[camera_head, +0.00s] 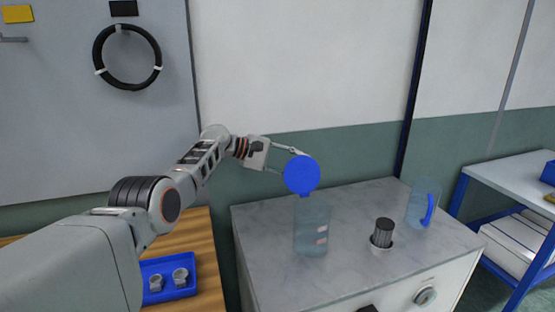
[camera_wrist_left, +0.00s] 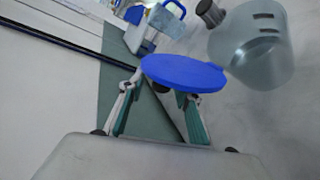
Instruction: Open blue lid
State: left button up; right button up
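The blue lid (camera_head: 301,175) is a round disc that stands upright above the mouth of a clear bottle (camera_head: 312,228) on the marble-topped cabinet. It meets the bottle at its lower edge. My left gripper (camera_head: 287,158) is at the lid's upper left, partly behind it. In the left wrist view the lid (camera_wrist_left: 184,72) lies in front of my fingertips and hides part of them. The two fingers (camera_wrist_left: 160,92) are spread apart with a gap between them. The clear bottle (camera_wrist_left: 250,50) is at the upper right there. My right gripper is out of view.
A dark ribbed cylinder (camera_head: 383,233) in a pale holder and a clear jug with a blue handle (camera_head: 424,205) stand to the right on the cabinet top (camera_head: 268,262). A blue tray (camera_head: 190,266) with small metal parts lies on a wooden table at left.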

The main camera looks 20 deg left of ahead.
pick_arm(q)
jog(key=v, duration=1.1)
jog(key=shift+s+a, duration=0.2)
jog(key=shift+a, duration=0.1)
